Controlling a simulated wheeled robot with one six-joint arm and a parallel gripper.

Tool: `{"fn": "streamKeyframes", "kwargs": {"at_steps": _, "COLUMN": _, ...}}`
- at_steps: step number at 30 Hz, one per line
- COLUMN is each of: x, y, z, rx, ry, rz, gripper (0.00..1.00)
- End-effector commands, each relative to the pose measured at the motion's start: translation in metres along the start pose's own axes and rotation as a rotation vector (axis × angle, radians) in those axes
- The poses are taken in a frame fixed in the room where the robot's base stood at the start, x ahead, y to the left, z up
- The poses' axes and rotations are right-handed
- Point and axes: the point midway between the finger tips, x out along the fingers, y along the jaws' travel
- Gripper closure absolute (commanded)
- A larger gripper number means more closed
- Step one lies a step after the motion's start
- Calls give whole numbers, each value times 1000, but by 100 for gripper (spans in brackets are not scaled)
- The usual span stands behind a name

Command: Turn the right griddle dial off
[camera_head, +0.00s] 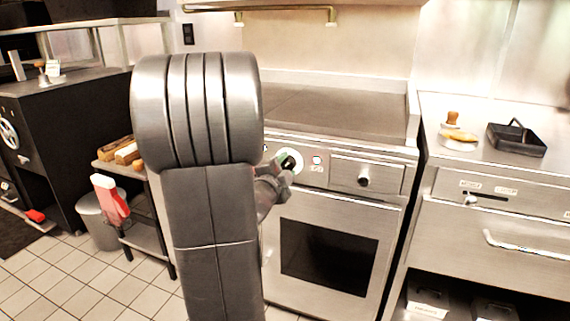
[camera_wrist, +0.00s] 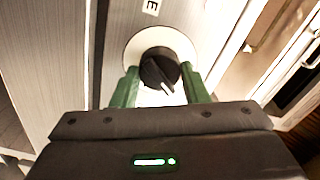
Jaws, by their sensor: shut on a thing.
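A black griddle dial (camera_wrist: 160,68) on a round white plate shows in the wrist view, between the two green fingers of my gripper (camera_wrist: 161,76). The fingers are shut on it from both sides. A pale pointer mark on the dial points down and slightly right in that view. In the head view the dial (camera_head: 289,162) sits on the steel front panel below the flat griddle top (camera_head: 340,108). My gripper (camera_head: 275,183) is at the panel there, partly hidden by my arm. My arm also covers the panel's left part, so any dial there is hidden.
Right of the dial are a small indicator (camera_head: 317,160) and a drawer with a round knob (camera_head: 363,181). An oven door (camera_head: 330,262) is below. A counter (camera_head: 455,108) with a black pan (camera_head: 516,139) stands at right. A low shelf (camera_head: 150,240) stands left of my arm.

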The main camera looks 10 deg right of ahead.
Motion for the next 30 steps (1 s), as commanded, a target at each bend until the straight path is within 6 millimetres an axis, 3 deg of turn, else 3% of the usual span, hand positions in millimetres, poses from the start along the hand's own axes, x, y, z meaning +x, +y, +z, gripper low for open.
{"fn": "streamKeyframes", "kwargs": {"at_steps": 15, "x": 0, "y": -1, "z": 0, "rx": -459, "ry": -3, "rz": 4, "gripper": 82}}
{"fn": "streamKeyframes", "kwargs": {"at_steps": 30, "x": 0, "y": -1, "z": 1, "rx": -666, "ry": -2, "rz": 2, "gripper": 82}}
